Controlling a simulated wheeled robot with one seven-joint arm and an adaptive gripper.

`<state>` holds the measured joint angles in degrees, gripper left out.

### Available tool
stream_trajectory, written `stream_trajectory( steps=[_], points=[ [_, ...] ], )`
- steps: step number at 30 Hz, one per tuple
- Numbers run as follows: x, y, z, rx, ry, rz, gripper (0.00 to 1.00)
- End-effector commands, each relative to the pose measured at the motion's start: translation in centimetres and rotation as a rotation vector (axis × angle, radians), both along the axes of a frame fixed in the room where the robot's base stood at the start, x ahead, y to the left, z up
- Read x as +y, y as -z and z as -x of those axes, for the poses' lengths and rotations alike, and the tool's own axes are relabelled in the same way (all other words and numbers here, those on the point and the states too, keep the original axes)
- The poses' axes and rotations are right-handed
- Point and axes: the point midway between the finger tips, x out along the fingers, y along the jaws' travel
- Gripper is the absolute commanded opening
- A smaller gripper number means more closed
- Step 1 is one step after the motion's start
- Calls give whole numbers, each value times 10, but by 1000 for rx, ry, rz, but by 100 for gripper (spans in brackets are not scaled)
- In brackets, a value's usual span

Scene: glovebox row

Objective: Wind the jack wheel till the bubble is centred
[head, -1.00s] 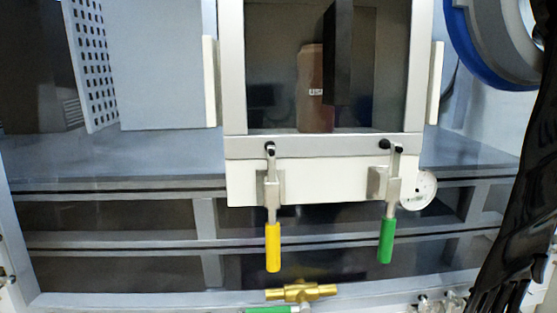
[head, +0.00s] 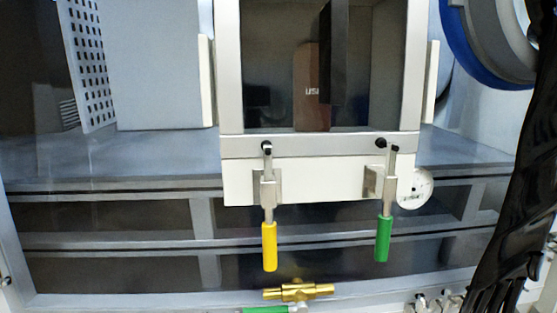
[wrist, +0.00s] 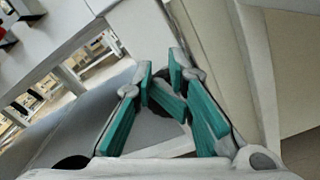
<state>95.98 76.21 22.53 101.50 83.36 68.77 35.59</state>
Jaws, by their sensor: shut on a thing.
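My gripper (wrist: 162,72) shows in the wrist view, with teal pads on grey fingers. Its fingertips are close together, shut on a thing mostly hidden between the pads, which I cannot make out. A dark patch lies between and behind the fingers. I cannot pick out the jack wheel or a bubble for certain in either view. A small white round dial (head: 415,188) with dark marks sits at the lower right of the white box in the head view; its marks are too small to read. The gripper itself is outside the head view.
A window-fronted white box (head: 300,182) carries a yellow-handled clamp (head: 269,246) and a green-handled clamp (head: 384,238). A brown block (head: 310,100) stands behind the window. A brass valve (head: 298,292) is below. A blue-rimmed ring (head: 487,62) is upper right.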

Motion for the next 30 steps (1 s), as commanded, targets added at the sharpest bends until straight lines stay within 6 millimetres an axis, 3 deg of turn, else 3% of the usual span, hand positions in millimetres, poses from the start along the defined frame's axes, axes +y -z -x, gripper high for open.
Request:
stream_trajectory(
  steps=[30],
  points=[
    [-16,21,1,16,-4,-7,0]
  ],
)
